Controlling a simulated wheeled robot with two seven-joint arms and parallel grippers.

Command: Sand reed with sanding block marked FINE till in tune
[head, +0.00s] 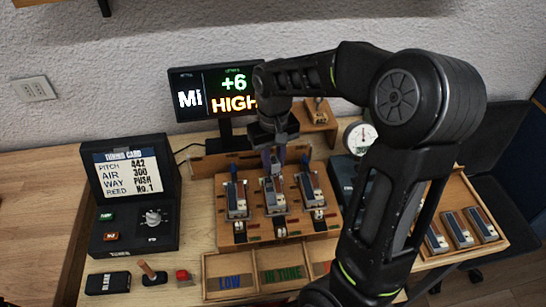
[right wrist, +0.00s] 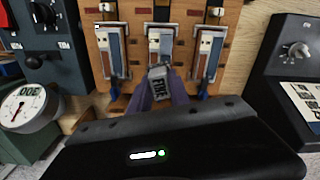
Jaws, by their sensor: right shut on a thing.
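My right gripper (head: 272,158) has purple fingers, which also show in the right wrist view (right wrist: 160,95). That middle unit (head: 274,197) sits on a wooden board (head: 255,225) between two similar units (head: 236,200) and (head: 311,190). The tuner screen (head: 213,92) reads Mi, +6, HIGH. My left gripper is not in view.
The tuning card panel (head: 128,195) reads 442, 300, PUSH, No. 1. A dial gauge (right wrist: 28,107) shows 300. Trays marked LOW (head: 231,282) and IN TUNE (head: 283,274) lie in front. More reed units (head: 460,228) fill a right tray, partly behind my arm.

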